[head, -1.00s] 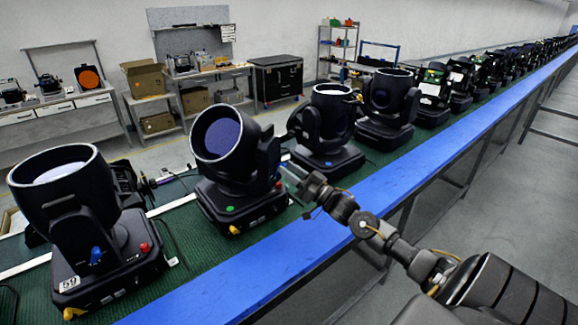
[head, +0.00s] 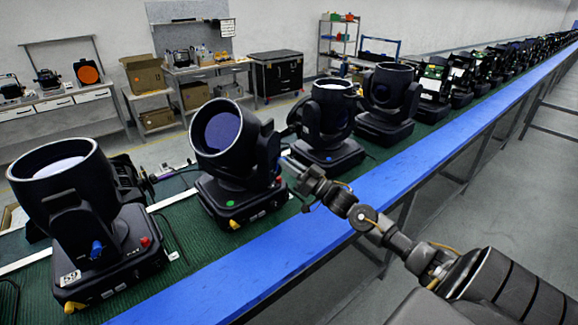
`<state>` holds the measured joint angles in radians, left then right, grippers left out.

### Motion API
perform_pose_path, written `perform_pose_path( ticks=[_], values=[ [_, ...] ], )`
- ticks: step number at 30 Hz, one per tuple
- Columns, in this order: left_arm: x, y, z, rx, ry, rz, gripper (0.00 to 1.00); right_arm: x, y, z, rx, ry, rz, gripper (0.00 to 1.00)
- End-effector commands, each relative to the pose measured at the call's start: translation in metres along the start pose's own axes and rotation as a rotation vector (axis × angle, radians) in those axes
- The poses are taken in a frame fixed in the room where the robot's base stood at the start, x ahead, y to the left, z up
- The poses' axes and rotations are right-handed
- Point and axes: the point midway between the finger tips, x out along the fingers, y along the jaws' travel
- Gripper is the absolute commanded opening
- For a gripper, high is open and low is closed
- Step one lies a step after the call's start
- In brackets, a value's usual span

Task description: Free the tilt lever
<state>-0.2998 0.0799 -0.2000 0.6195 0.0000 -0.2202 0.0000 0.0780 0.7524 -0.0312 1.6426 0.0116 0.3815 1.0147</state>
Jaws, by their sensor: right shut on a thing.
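The black moving-head light (head: 225,165) second from the left stands on the green bench top, its wide lens head tilted up. Its base carries a green dot, a red button and a yellow latch. My right gripper (head: 288,163) reaches from the right to this light's yoke arm, on the side facing the aisle. It is shut on a small part there, which looks like the tilt lever; the fingers and wrist mostly hide it. On the nearest light (head: 75,225) at the left, a blue lever (head: 97,250) shows on the same side of the yoke. My left gripper is not in view.
More lights (head: 328,125) run in a row along the bench to the far right. A blue strip (head: 240,262) edges the bench. The grey aisle floor to the right is clear. Workbenches, cardboard boxes (head: 143,76) and a black cabinet (head: 276,77) stand along the back wall.

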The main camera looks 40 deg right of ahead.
Motion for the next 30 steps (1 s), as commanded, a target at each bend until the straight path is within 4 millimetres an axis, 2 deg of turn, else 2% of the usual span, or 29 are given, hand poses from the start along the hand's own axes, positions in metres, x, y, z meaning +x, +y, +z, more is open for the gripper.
perform_pose_path(
  ticks=[8,30],
  values=[
    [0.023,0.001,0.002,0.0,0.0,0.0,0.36,-0.001,-0.003,0.002,-0.157,0.0,-0.066,0.0],
    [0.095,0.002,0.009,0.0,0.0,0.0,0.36,-0.001,-0.019,0.003,-0.763,0.001,-0.316,0.0]
  ],
)
